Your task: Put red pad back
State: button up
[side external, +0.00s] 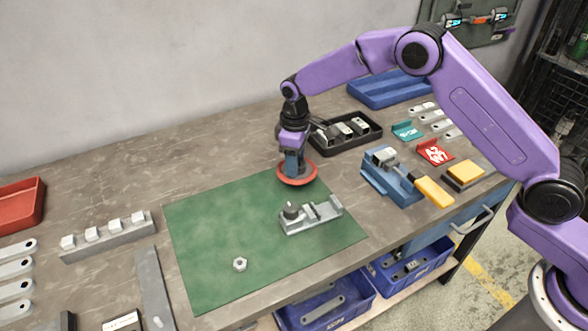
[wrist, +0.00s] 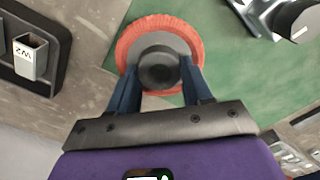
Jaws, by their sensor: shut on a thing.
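The red pad (side external: 298,182) is a round disc with a dark grey hub on top. It is at the back edge of the green mat (side external: 205,235), and I cannot tell whether it touches the mat or hangs just above it. My gripper (side external: 293,160) points down and is shut on the hub. In the wrist view the red pad (wrist: 128,42) shows its fuzzy rim beyond my gripper (wrist: 161,78), with one blue finger on each side of the black hub. The pad's underside is hidden.
A grey metal fixture (side external: 311,216) and a hex nut (side external: 240,264) are on the mat. A black tray of metal parts (side external: 345,131) stands behind the pad. A blue vise (side external: 390,178), a yellow block (side external: 463,171) and a red tag (side external: 434,153) are to the right. The mat's left half is mostly clear.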

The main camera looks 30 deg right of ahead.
jog(key=shift+w+a+f, duration=0.1)
jog(key=shift+w+f, duration=0.2)
jog(key=shift+f, duration=1.55)
jog(key=shift+f, duration=0.15)
jog(key=o, duration=1)
notch_tip(320, 180, up, 12)
jog(key=shift+s+r, duration=0.1)
jog(key=shift+r, duration=0.1)
